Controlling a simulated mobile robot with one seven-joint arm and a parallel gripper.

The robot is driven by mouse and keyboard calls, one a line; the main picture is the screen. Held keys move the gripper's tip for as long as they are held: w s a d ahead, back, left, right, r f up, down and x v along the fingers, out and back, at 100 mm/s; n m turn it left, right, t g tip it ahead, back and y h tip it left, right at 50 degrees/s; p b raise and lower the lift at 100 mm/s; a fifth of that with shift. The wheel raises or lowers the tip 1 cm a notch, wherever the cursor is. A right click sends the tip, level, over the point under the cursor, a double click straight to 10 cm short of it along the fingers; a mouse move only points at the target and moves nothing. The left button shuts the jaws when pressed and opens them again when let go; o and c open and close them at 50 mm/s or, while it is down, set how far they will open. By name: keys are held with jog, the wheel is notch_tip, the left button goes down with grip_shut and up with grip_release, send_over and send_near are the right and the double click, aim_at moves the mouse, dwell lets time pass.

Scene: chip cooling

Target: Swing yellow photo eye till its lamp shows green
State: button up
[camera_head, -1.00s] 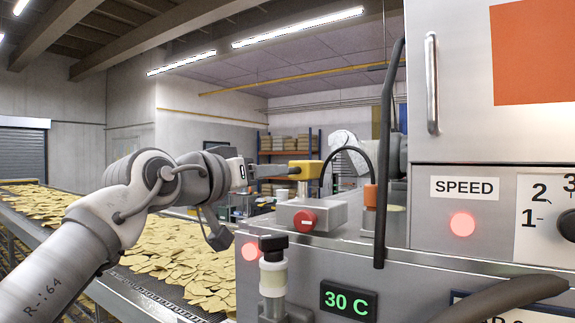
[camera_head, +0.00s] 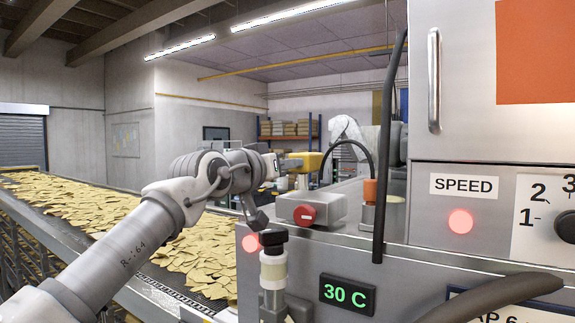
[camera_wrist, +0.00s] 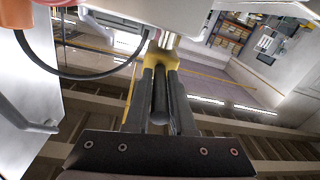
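The yellow photo eye (camera_head: 309,160) stands above the machine's steel top, left of the thin black post. It also shows at the top middle of the wrist view (camera_wrist: 161,56). My gripper (camera_head: 284,165) reaches it from the left. In the wrist view its two dark fingers (camera_wrist: 161,84) lie along both sides of a dark rounded bar (camera_wrist: 160,104) that sticks out from the eye, and look closed on it. I cannot make out the eye's own lamp or its colour in either view.
Red lamps glow on the cabinet front (camera_head: 250,243) and under SPEED (camera_head: 460,221). A black-capped post (camera_head: 273,265) stands in front. The chip conveyor (camera_head: 150,225) runs along the left.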

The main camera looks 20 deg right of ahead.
grip_shut()
dwell(1.1)
